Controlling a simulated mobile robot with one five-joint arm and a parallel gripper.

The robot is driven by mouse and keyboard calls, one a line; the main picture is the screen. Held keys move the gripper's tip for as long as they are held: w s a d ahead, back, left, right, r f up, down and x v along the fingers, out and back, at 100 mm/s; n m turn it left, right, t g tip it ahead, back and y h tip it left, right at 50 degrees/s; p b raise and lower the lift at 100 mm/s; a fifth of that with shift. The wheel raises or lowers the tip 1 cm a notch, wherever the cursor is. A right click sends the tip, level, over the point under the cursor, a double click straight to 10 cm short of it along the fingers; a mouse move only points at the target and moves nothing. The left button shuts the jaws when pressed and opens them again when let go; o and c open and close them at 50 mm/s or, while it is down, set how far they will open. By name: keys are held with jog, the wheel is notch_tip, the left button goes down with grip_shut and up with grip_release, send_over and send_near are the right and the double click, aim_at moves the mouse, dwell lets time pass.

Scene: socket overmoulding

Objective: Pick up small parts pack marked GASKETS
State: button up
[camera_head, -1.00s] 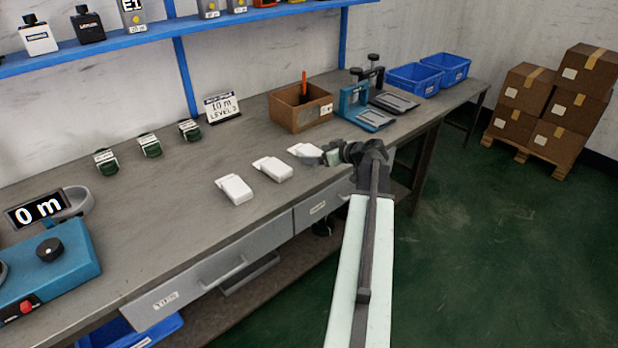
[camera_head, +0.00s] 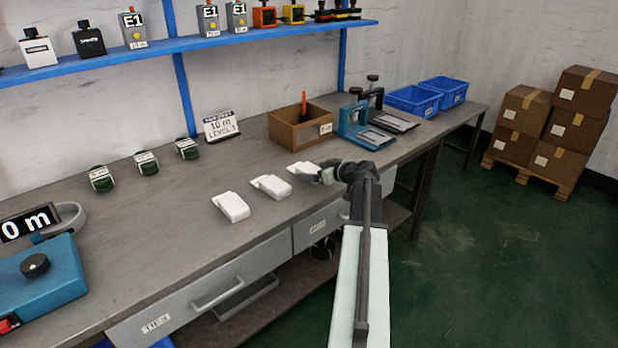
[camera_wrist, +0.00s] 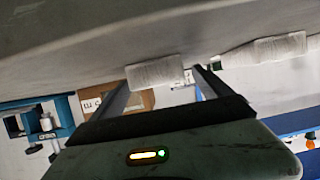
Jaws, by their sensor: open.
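Three white small parts packs lie in a row on the grey bench: a left one (camera_head: 231,206), a middle one (camera_head: 271,187) and a right one (camera_head: 302,168). Their markings are not readable, so I cannot tell which says GASKETS. My gripper (camera_head: 325,175) is low over the bench at the right pack. In the wrist view my open gripper (camera_wrist: 160,78) has a white pack (camera_wrist: 155,71) showing between its fingers, not gripped. Another white pack (camera_wrist: 265,50) shows to the right there.
Behind the packs stand a wooden box (camera_head: 285,130), a level sign (camera_head: 221,126) and several green-and-white items (camera_head: 147,163). A teal press (camera_head: 352,125) and blue bins (camera_head: 415,100) are further right. A blue shelf (camera_head: 120,54) runs above.

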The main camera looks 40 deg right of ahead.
jog(key=c, duration=1.5)
jog(key=shift+r, duration=0.1)
jog(key=shift+r, duration=0.1)
